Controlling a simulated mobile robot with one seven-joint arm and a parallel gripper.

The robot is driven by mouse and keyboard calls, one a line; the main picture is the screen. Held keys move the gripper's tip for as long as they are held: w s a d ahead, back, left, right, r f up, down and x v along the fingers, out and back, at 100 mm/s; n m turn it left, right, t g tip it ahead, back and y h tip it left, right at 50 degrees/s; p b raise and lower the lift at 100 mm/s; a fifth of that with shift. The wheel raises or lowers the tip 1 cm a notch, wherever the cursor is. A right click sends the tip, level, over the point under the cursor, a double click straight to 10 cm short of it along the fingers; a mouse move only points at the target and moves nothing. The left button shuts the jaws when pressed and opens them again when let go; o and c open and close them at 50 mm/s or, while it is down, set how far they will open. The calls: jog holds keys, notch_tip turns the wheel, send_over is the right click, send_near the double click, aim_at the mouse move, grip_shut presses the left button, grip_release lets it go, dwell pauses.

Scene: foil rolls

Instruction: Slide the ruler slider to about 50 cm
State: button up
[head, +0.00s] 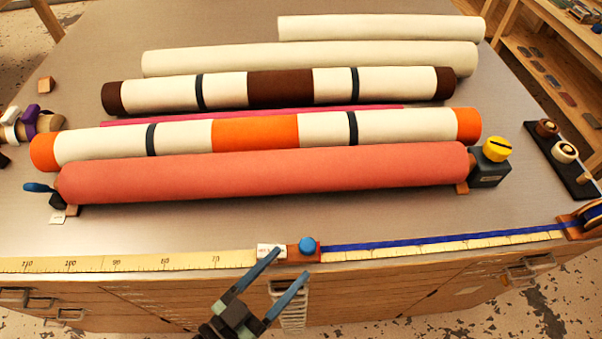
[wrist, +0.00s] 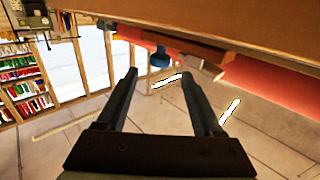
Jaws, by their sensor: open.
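The ruler (head: 140,264) is a pale yellow scale along the table's front edge, its numbers falling from left to right, with 70 left of the slider. The slider (head: 303,255) is a small red-brown block with a blue knob (head: 307,244) and a white label at its left. It sits right of the 70 mark; the exact reading is illegible. My gripper (head: 290,262) is open and empty, its fingertips just in front of and below the slider. In the wrist view the knob (wrist: 160,57) appears between and beyond the open fingertips (wrist: 159,78); contact cannot be seen.
A blue ribbon (head: 440,241) runs from the slider to a wooden reel (head: 590,217) at the right. A coral roll (head: 260,175) and several other rolls lie behind on the table. Drawer handles (head: 530,268) stick out below the front edge.

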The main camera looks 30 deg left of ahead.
jog(key=s+a, duration=0.1)
jog(key=s, duration=0.5)
jog(key=shift+s+b, duration=0.15)
jog(key=shift+b, duration=0.3)
